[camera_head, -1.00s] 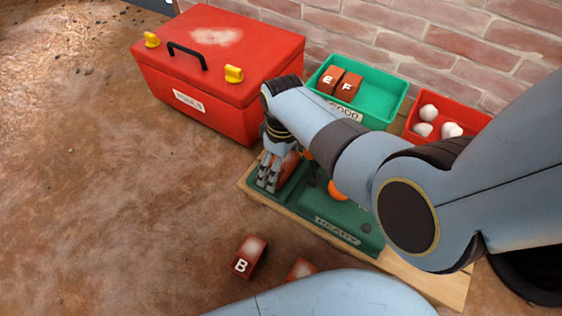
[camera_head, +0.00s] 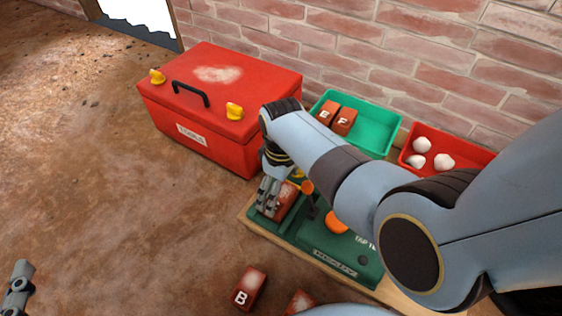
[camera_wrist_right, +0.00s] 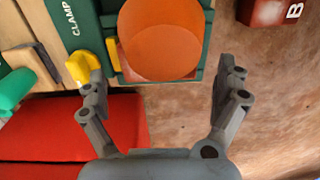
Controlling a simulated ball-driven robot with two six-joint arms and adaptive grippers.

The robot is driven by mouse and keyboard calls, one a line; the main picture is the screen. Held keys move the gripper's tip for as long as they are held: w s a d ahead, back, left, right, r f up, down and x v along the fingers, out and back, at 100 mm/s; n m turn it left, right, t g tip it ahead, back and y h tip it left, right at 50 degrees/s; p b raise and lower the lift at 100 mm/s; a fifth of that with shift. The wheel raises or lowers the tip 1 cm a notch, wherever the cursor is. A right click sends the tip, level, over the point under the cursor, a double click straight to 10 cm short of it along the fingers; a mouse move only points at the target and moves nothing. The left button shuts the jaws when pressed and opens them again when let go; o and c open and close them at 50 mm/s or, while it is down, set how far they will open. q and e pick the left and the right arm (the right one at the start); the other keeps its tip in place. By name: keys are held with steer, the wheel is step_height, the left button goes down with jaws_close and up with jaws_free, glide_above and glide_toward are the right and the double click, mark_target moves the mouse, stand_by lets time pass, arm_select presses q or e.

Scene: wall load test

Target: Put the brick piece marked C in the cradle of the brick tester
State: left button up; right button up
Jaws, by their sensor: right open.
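The brick tester (camera_head: 318,240) is a green device on a wooden board, with an orange knob (camera_head: 336,222). A red, dusty brick piece (camera_head: 287,202) lies in its trough at the left end; its mark is hidden. My right gripper (camera_head: 271,198) is at that piece, fingers down. In the right wrist view my right gripper (camera_wrist_right: 167,78) is open with nothing between its fingertips, and a large orange disc (camera_wrist_right: 162,38) covers most of the piece. My left gripper (camera_head: 17,288) shows partly at the lower left, its opening unclear. No C is readable.
Brick B (camera_head: 249,288) and a partly hidden brick piece (camera_head: 300,302) lie on the ground in front. A green tray (camera_head: 378,142) holds bricks E and F. A red bin (camera_head: 470,158) holds white lumps. A red toolbox (camera_head: 215,95) stands behind left. The left ground is clear.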

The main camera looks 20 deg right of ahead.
mark_target(280, 194)
step_height(280, 194, up, 2)
steer(key=shift+r+p, duration=0.1)
steer(key=shift+p, duration=0.5)
steer(key=shift+w+r, duration=0.1)
steer(key=shift+r, duration=0.25)
step_height(280, 194, up, 4)
steer(key=p, duration=0.3)
steer(key=shift+f, duration=0.25)
arm_select(q)
steer(key=s+a+f+n+g+y+p, duration=0.1)
steer(key=s+f+g, duration=0.3)
steer(key=g, duration=0.5)
steer(key=shift+s+a+f, duration=0.15)
steer(key=shift+s+a, duration=0.05)
steer(key=shift+s, duration=0.35)
arm_select(e)
steer(key=shift+d+r, duration=0.1)
steer(key=shift+r, duration=0.7)
